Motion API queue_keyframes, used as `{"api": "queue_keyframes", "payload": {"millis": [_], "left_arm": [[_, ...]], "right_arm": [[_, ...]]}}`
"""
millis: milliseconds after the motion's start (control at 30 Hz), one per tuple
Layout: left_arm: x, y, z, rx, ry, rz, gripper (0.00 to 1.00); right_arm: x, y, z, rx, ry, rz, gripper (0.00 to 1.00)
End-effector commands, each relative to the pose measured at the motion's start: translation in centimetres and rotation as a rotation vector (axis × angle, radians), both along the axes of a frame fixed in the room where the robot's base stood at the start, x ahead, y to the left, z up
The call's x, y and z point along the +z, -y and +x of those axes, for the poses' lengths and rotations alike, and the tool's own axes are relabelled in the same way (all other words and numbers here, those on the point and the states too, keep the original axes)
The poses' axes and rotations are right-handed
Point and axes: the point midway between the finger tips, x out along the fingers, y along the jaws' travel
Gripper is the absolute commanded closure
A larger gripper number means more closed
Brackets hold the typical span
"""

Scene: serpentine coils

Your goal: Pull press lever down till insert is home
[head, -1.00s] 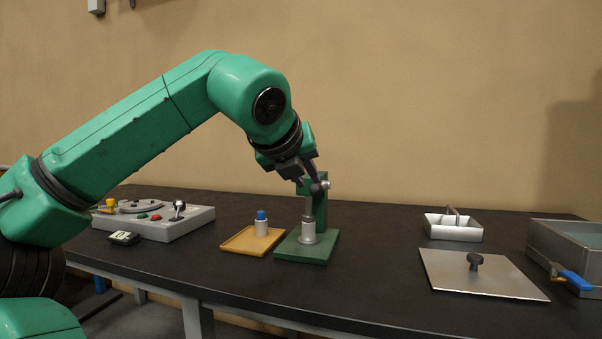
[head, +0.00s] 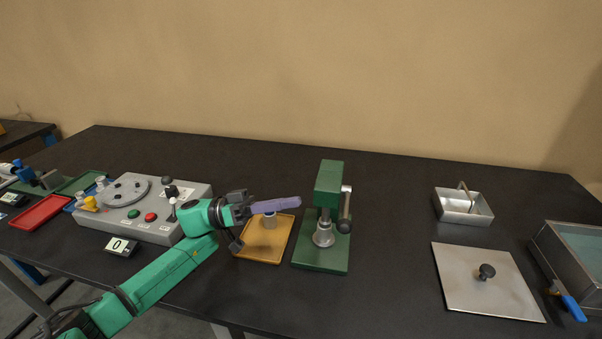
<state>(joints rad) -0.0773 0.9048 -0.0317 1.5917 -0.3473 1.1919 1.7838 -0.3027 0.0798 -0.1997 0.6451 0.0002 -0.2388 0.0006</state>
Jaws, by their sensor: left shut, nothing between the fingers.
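The green press (head: 329,183) stands on its green base (head: 320,258). Its metal lever (head: 347,200) hangs down along the right side, with the black knob (head: 345,226) at the low end. A grey cylindrical part (head: 323,236) sits on the base under the press head; I cannot make out the insert or how deep it is. My left gripper (head: 296,203) is shut and empty, left of the press and apart from the lever, its purplish fingers pointing right above the yellow tray. My right gripper is out of view.
A grey control box (head: 150,228) and a small display (head: 120,247) stand left. A metal plate (head: 470,292), a divided bin (head: 463,217) and a tank (head: 575,258) lie right.

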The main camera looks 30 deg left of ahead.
Motion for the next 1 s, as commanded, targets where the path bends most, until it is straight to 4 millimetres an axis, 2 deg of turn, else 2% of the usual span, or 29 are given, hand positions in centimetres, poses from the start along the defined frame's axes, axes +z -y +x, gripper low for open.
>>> {"api": "queue_keyframes", "payload": {"millis": [133,233,600,633,700,800,1000], "left_arm": [[0.2,0.4,0.1,0.002,-0.039,-0.068,1.00],[0.8,1.6,0.6,0.001,-0.035,-0.064,1.00],[3.5,8.6,3.7,0.001,-0.031,-0.061,1.00],[3.4,9.1,3.8,0.001,-0.033,-0.061,1.00],[1.5,9.0,3.0,0.004,-0.040,-0.060,1.00],[0.2,9.1,2.4,0.002,-0.037,-0.058,1.00],[-0.7,9.2,2.0,0.002,-0.034,-0.057,1.00]], "right_arm": [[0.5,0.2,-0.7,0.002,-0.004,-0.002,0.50],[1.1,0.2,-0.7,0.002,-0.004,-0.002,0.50],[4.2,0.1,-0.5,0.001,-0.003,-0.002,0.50],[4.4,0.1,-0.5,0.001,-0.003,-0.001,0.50],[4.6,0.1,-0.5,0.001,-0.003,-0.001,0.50],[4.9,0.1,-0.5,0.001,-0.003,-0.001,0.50],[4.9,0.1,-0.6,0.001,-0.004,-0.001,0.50]]}}
